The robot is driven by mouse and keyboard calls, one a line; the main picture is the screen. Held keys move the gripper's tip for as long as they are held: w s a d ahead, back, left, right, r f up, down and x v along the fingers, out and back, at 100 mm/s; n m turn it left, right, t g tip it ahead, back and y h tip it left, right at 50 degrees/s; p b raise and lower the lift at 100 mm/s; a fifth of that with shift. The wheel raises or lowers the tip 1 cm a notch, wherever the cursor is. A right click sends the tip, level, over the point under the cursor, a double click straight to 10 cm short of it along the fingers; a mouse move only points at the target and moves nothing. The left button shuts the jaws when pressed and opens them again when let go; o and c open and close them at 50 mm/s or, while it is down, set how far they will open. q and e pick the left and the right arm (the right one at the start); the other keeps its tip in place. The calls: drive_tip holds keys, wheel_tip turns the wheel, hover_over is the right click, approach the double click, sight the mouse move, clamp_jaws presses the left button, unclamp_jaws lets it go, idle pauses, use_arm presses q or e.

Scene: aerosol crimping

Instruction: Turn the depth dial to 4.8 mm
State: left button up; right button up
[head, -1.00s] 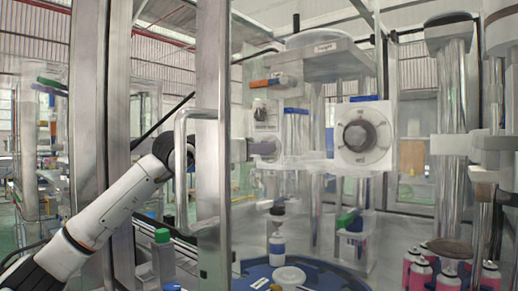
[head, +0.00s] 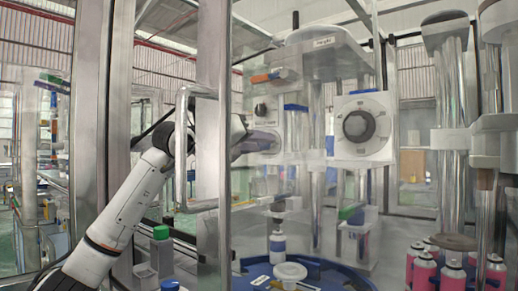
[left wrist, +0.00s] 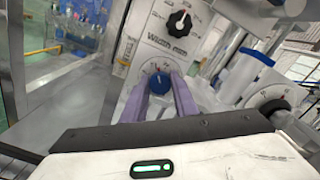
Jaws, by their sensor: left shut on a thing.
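My left gripper (head: 268,142) reaches past the metal door frame to a white panel on the machine. The black knob also shows in the head view (head: 261,109). My right gripper is not in view.
A large grey dial (head: 359,126) on a white square plate is to the right of the panel. A door handle (head: 180,150) and post (head: 213,220) stand close to my left arm. A blue turntable (head: 330,275) and pink cans (head: 425,272) are below.

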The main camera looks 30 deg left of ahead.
use_arm(q)
drive_tip(key=shift+n, duration=1.1)
drive_tip(key=o, duration=1.1)
drive_tip(key=s, duration=0.3)
drive_tip(key=s+b, duration=0.1)
drive_tip(key=s, duration=0.3)
drive_tip(key=s+b, duration=0.1)
drive_tip(key=s, duration=0.2)
drive_tip(key=shift+s+a, duration=0.15)
drive_tip(key=shift+a, duration=0.25)
